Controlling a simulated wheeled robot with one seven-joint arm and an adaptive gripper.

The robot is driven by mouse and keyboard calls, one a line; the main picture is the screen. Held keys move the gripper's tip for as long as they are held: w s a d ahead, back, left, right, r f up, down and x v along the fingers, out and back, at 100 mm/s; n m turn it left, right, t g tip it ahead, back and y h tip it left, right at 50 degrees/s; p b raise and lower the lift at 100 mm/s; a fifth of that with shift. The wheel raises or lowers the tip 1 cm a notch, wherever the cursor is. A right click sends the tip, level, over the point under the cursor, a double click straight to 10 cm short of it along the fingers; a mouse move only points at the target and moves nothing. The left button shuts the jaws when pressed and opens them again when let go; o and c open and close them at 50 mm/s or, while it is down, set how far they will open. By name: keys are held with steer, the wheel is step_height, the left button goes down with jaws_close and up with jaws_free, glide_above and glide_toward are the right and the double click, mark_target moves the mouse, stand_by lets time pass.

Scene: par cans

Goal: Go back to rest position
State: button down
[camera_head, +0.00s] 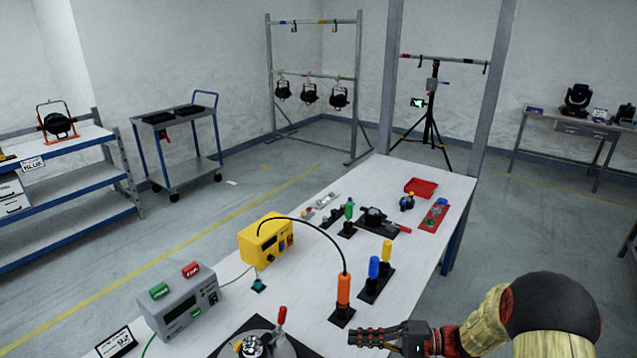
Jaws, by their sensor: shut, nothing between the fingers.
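My gripper (372,337) is at the bottom of the head view, right of centre, above the white table's (395,178) near right edge. Its fingers point left and are closed, with nothing held. My arm reaches in from the lower right corner. An orange-handled tool (343,290) stands upright in a black holder just left of and behind the gripper, and a black cable arcs from it to a yellow box (265,241). The gripper appears apart from these things.
Blue (374,268) and yellow-handled (387,250) tools stand behind the gripper. A grey device (182,305) with green and red tops sits at left. A red tray (421,188) lies at the far end. A blue cart (180,140) stands on open floor. Floor right of the table is clear.

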steer(key=s+a+r+n+g+h, duration=0.2)
steer(key=s+r+n+g+h, duration=0.2)
steer(key=s+r+h, duration=0.65)
steer(key=s+d+r+t+h, duration=0.6)
steer(key=s+d, duration=0.4)
steer(key=s, duration=0.3)
step_height(320, 180, up, 2)
steer(key=shift+r+n+t, duration=0.1)
steer(key=shift+n+t, duration=0.3)
steer(key=shift+t, duration=0.2)
steer(key=shift+d, duration=0.1)
